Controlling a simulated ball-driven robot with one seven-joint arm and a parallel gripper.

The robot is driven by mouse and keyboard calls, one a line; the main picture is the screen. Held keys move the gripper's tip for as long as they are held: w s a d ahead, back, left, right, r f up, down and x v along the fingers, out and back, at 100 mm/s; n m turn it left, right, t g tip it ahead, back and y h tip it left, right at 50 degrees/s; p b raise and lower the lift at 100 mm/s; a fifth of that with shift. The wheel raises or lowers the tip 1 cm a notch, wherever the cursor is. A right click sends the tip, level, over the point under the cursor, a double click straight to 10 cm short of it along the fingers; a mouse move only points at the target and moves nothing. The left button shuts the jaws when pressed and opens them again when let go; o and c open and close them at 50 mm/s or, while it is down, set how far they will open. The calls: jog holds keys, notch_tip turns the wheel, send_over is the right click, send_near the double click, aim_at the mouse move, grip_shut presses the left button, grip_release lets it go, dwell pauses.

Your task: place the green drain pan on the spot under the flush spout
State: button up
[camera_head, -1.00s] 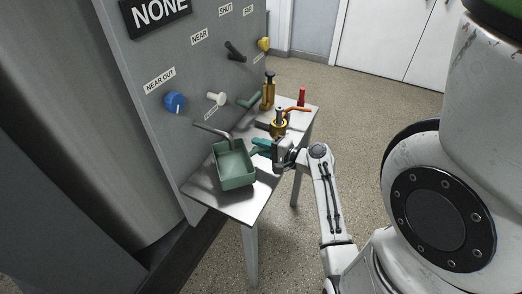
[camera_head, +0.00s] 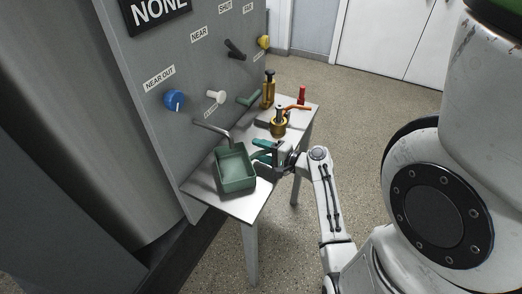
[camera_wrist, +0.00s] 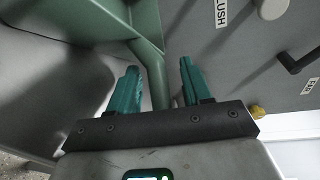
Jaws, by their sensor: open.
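The green drain pan (camera_head: 237,185) sits upright on the near end of the metal table. Its back edge is by the lower end of the bent grey spout (camera_head: 213,130), which comes out of the panel. I cannot tell whether they touch. The spot is not visible. My gripper (camera_head: 264,151) is open at the pan's right side, by its handle. In the wrist view my teal fingers (camera_wrist: 158,85) stand apart, with the green handle (camera_wrist: 153,70) running between them. The pan's wall (camera_wrist: 75,25) shows at upper left.
The grey panel (camera_head: 185,60) with a blue knob (camera_head: 174,100) and several levers stands along the table's left side. Brass fittings (camera_head: 279,125), an orange-handled part (camera_head: 297,107) and a red piece (camera_head: 302,95) stand at the table's far end. The table (camera_head: 240,208) has bare surface in front.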

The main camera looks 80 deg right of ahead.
jog(key=shift+r, duration=0.25)
jog(key=b+v, duration=0.1)
jog(key=v, duration=1.1)
jog(key=shift+f, duration=0.1)
dwell(0.8)
